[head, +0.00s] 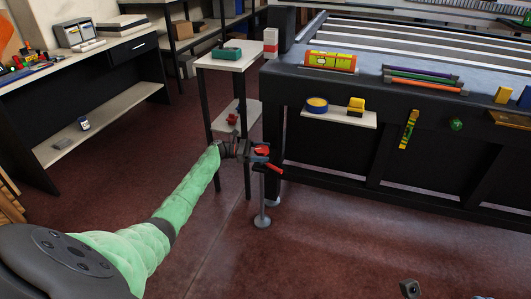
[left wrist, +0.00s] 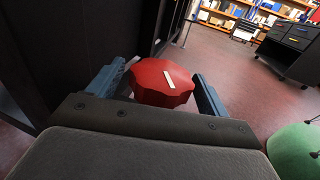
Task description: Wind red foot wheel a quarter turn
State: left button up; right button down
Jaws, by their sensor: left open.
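The red foot wheel (left wrist: 150,88) is a lobed red knob with a white bar mark on top, in the middle of the left wrist view. The bar runs nearly away from me, tilted slightly to the left at its far end. My left gripper (left wrist: 160,90) is open, one blue-grey finger on each side of the wheel. Whether the fingers touch it is unclear. In the head view, my left gripper (head: 262,154) is at the table's near left corner. The red wheel (head: 262,149) shows there partly hidden, above a grey post with a round foot (head: 262,221).
A red lever-like piece (head: 273,169) sits just below the gripper. The black grid table (head: 300,95) stands right of it, with a small shelf (head: 335,118) on its side. A side stand (head: 228,63) is behind.

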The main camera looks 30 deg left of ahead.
pick_arm(q)
jog(key=v, duration=0.6)
jog(key=shift+a, duration=0.25)
jog(key=shift+s+a, duration=0.1)
jog(key=shift+s, duration=0.05)
